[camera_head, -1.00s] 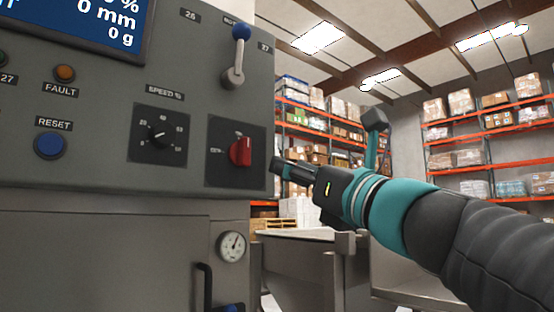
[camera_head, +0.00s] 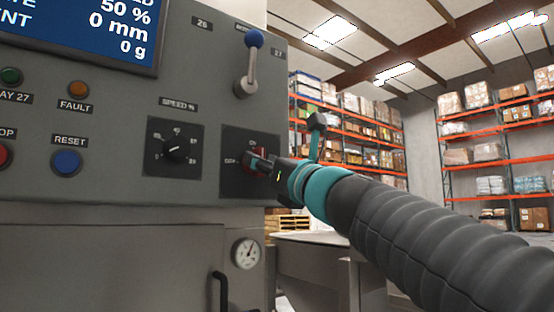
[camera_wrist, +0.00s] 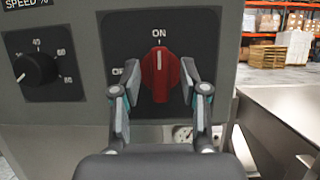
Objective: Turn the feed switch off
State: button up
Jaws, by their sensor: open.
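The feed switch is a red rotary knob (camera_wrist: 160,74) on a dark square plate (camera_wrist: 205,25) on the grey panel. In the wrist view its white mark points up at the ON label; the label to the left, partly hidden by a finger, starts with "O". My gripper (camera_wrist: 160,90) is open, with one finger on each side of the knob; I cannot tell whether they touch it. In the head view my gripper (camera_head: 262,165) is at the red knob (camera_head: 259,153) and hides part of it.
A speed dial (camera_head: 176,149) sits left of the switch, with a blue reset button (camera_head: 66,162) further left. A blue-balled lever (camera_head: 250,62) is above the switch. A metal surface (camera_wrist: 285,115) stands at right.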

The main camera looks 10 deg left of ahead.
grip_shut()
jog(key=shift+n, duration=0.4)
jog(key=shift+w+r+n+g+p, duration=0.1)
jog(key=shift+n+g+p, duration=0.35)
jog(key=shift+n+g, duration=2.1)
jog(key=shift+s+f+n+g+p, duration=0.1)
jog(key=shift+n+g+p, duration=0.3)
jog(key=shift+n, duration=4.25)
jog(key=shift+w+r+n+g+p, duration=0.1)
jog(key=shift+n+g+p, duration=0.35)
jog(key=shift+n+g, duration=2.1)
jog(key=shift+n+t, duration=1.1)
jog(key=shift+n, duration=0.15)
